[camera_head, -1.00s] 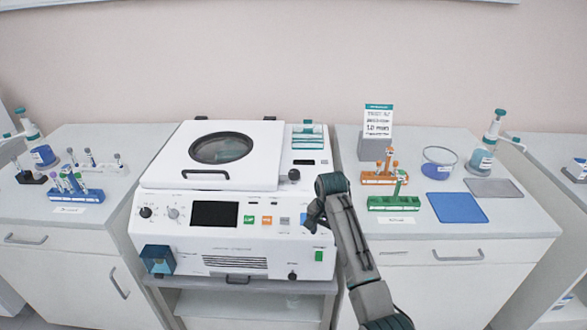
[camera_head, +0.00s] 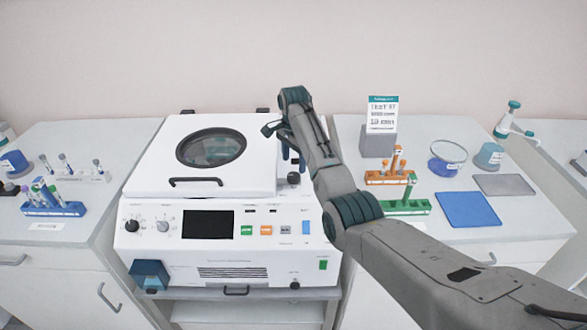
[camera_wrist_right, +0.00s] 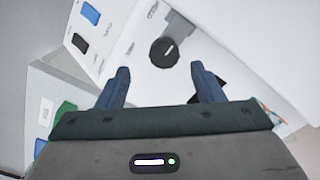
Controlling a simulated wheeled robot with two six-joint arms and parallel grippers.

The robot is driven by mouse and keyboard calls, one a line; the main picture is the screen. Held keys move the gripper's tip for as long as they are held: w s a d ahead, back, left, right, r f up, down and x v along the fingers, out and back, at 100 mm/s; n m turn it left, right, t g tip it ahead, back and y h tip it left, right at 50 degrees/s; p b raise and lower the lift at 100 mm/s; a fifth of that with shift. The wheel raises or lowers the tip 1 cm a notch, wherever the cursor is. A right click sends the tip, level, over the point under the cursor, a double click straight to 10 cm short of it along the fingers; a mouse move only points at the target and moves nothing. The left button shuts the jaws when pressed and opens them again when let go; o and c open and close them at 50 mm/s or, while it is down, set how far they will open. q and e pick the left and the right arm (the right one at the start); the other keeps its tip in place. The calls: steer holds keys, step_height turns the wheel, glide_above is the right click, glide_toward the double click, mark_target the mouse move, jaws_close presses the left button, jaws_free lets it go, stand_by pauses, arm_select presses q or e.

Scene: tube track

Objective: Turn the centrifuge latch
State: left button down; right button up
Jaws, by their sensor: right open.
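The white centrifuge (camera_head: 160,245) stands in the middle with its lid (camera_head: 150,178) down. The latch is a round black knob (camera_head: 293,179) on the machine's top, right of the lid; it also shows in the right wrist view (camera_wrist_right: 164,52) with a pale mark on its face. My right gripper (camera_head: 288,155) is above and behind the knob in the head view, its fingers mostly hidden by the arm. In the right wrist view the gripper (camera_wrist_right: 158,82) is open and empty, with the knob beyond and between its two blue fingertips, apart from them. My left gripper is not in view.
Right of the centrifuge, a counter holds an orange rack (camera_head: 388,179), a green rack (camera_head: 408,207), a blue mat (camera_head: 467,209) and a sign (camera_head: 382,115). A blue rack (camera_head: 55,209) stands on the left counter. The lid's handle (camera_head: 196,182) faces forward.

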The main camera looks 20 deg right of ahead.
mark_target(294, 175)
steer(key=f, duration=0.2)
steer(key=w+f+p, duration=0.1)
steer(key=f, duration=0.2)
steer(key=shift+f, duration=0.4)
steer(key=shift+s+f, duration=0.1)
steer(key=shift+s, duration=0.2)
steer(key=shift+w+f, duration=0.1)
steer(key=c, duration=1)
